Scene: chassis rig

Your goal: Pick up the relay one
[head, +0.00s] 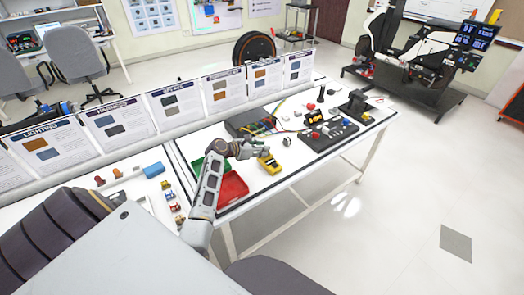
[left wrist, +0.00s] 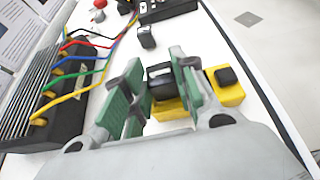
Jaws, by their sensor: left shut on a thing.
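My left gripper (head: 262,149) is low over the white table, next to the yellow meter-like device. In the left wrist view, its green-padded fingers (left wrist: 157,85) are shut on a small dark block (left wrist: 160,74), which looks like a relay; I cannot read a label on it. A similar small dark block (left wrist: 147,38) stands apart from the gripper, farther along the table. My right gripper is in neither view.
A grey unit with coloured wires (left wrist: 60,95) stands left of the fingers in the wrist view. Red (head: 232,187) and green bins lie beside my left forearm. A dark board with parts (head: 328,138) is farther right. Upright sign cards (head: 224,92) line the back.

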